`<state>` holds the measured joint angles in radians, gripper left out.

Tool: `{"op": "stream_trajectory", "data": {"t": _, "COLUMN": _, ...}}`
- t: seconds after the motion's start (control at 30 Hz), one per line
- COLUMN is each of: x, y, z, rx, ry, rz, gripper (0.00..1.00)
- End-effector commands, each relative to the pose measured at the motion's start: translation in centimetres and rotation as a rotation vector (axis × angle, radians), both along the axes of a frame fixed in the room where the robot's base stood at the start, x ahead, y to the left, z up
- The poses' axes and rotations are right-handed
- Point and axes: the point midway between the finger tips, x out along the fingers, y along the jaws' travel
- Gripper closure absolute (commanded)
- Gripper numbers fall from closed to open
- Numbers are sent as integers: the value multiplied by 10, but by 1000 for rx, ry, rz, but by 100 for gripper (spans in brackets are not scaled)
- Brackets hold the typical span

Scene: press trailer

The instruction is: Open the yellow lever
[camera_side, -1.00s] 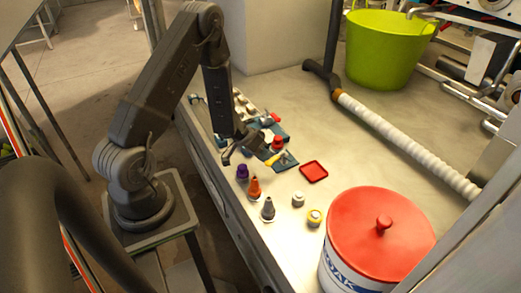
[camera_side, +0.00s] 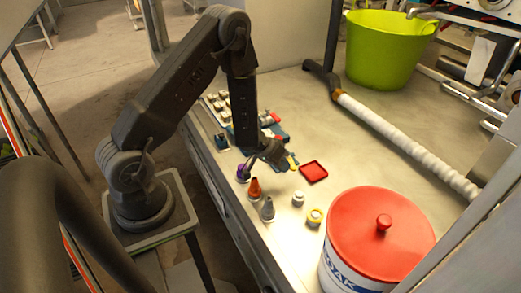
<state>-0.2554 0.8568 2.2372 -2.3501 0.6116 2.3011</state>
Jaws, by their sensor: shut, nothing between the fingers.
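The yellow lever (camera_side: 291,162) shows as a small yellow piece just to the right of my gripper. Most of its blue base is hidden behind my gripper and arm. My gripper (camera_side: 272,163) is low over the bench, shut and empty, at the lever's left side. I cannot tell whether it touches the lever.
A purple cone (camera_side: 242,173), an orange cone (camera_side: 254,188) and a grey cone (camera_side: 267,209) stand in front. A red tray (camera_side: 313,171) lies to the right. A large red-lidded tub (camera_side: 377,240) stands at the front right. A green bucket (camera_side: 387,48) stands behind.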

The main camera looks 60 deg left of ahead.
Motion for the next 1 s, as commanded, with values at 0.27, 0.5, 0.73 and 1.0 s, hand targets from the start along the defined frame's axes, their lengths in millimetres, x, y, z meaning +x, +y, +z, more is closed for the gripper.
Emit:
{"op": "stream_trajectory", "data": {"t": 0.27, "x": 15, "y": -11, "z": -1, "rx": 1, "ry": 2, "rz": -3, "gripper": 100}}
{"op": "stream_trajectory", "data": {"t": 0.5, "x": 24, "y": -14, "z": 0, "rx": 0, "ry": 0, "rz": -2, "gripper": 100}}
{"op": "stream_trajectory", "data": {"t": 0.73, "x": 29, "y": -16, "z": 0, "rx": 1, "ry": -4, "rz": -7, "gripper": 100}}
{"op": "stream_trajectory", "data": {"t": 1.0, "x": 30, "y": -18, "z": -1, "rx": -2, "ry": -5, "rz": -12, "gripper": 100}}
